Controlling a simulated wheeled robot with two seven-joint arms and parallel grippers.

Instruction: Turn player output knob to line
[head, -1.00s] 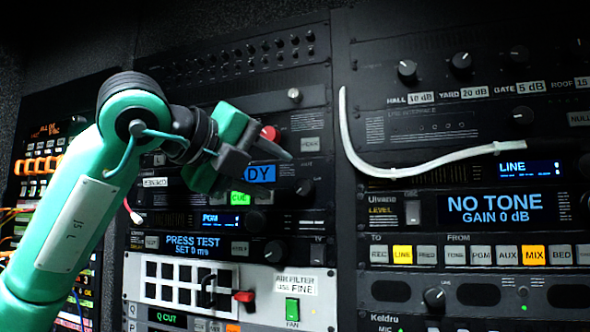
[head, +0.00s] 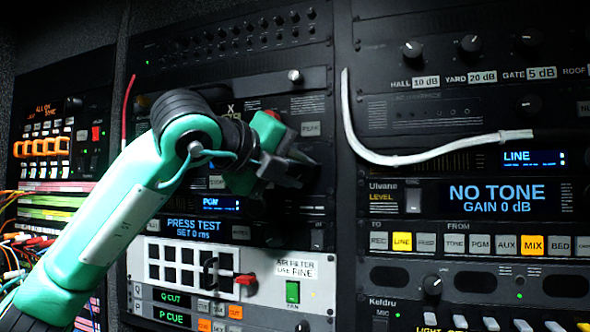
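My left gripper (head: 288,168) is in front of the player unit in the middle rack. Its dark fingers point right, toward where the unit's right-hand knob showed earlier. The gripper now hides that knob and most of the player display, so I cannot tell whether the fingers touch the knob. The finger gap is too dark and foreshortened to tell open from shut. My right gripper is not in view. In the right rack, a small blue display (head: 530,157) reads LINE, and a larger display (head: 497,198) reads NO TONE, GAIN 0 dB.
A white cable (head: 400,158) hangs across the right rack, to the right of my gripper. A small silver knob (head: 295,76) sticks out above it. Below are a PRESS TEST display (head: 195,228), a red lever (head: 246,280) and a green fan switch (head: 292,291). Loose cables (head: 14,240) hang at far left.

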